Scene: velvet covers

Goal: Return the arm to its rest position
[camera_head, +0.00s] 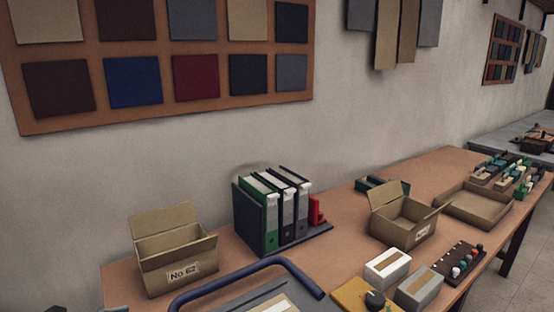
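Neither of my grippers can be made out in the head view. A small dark shape (55,309) is cut off at the bottom left edge, and I cannot tell what it is. No arm link shows clearly over the table (345,205).
An open cardboard box marked "No 62" (178,272), a rack of binders (272,215), another open box (402,222) and a shallow tray (473,207) line the table. A blue curved bar (245,270) is in front. White-and-grey cartons (387,267) sit at front right.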

